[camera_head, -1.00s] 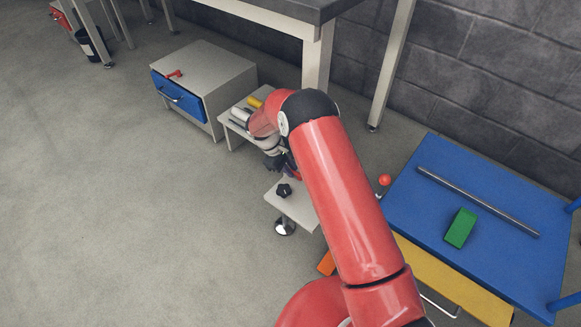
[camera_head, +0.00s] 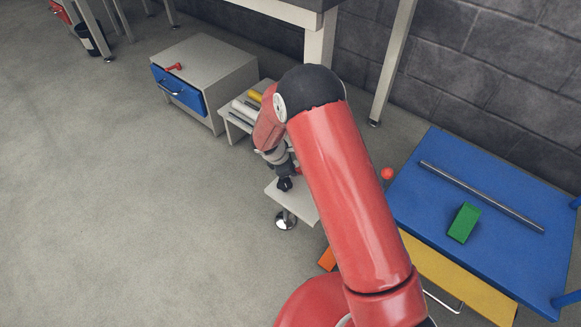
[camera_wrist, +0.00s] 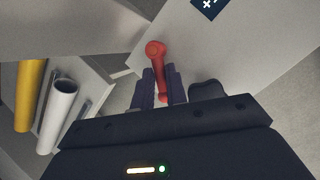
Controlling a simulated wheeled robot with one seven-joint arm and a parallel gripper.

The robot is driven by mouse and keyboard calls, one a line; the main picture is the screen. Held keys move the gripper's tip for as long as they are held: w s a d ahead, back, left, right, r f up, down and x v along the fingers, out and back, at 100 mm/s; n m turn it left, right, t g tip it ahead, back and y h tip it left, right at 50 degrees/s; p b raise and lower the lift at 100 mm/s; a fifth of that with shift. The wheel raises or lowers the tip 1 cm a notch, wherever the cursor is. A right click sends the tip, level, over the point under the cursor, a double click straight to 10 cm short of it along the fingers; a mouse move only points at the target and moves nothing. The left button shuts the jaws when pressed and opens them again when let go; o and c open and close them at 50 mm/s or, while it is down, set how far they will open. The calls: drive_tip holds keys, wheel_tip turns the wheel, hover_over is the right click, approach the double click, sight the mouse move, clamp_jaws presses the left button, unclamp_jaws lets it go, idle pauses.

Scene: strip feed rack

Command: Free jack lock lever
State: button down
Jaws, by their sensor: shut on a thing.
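A red lever (camera_wrist: 156,52) with a round end shows in the wrist view, lying along a light grey surface. My gripper (camera_wrist: 160,74) is shut on it, with a purple finger on each side of its shaft. The round end sticks out beyond the fingertips.
A rack with a yellow roll (camera_wrist: 30,96) and a white tube (camera_wrist: 57,115) is beside the stand. A grey cabinet with a blue drawer (camera_head: 179,91) stands behind left. A blue table (camera_head: 490,240) bears a rod and green block. Floor at left is clear.

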drive_tip(key=shift+s, duration=0.1)
idle(0.4)
drive_tip(key=c, duration=1.7)
unclamp_jaws()
drive_tip(key=p+v, duration=0.1)
drive_tip(key=v, duration=0.6)
drive_tip(key=shift+s+r, duration=0.15)
drive_tip(key=shift+r, duration=0.2)
drive_tip(key=shift+a, duration=0.1)
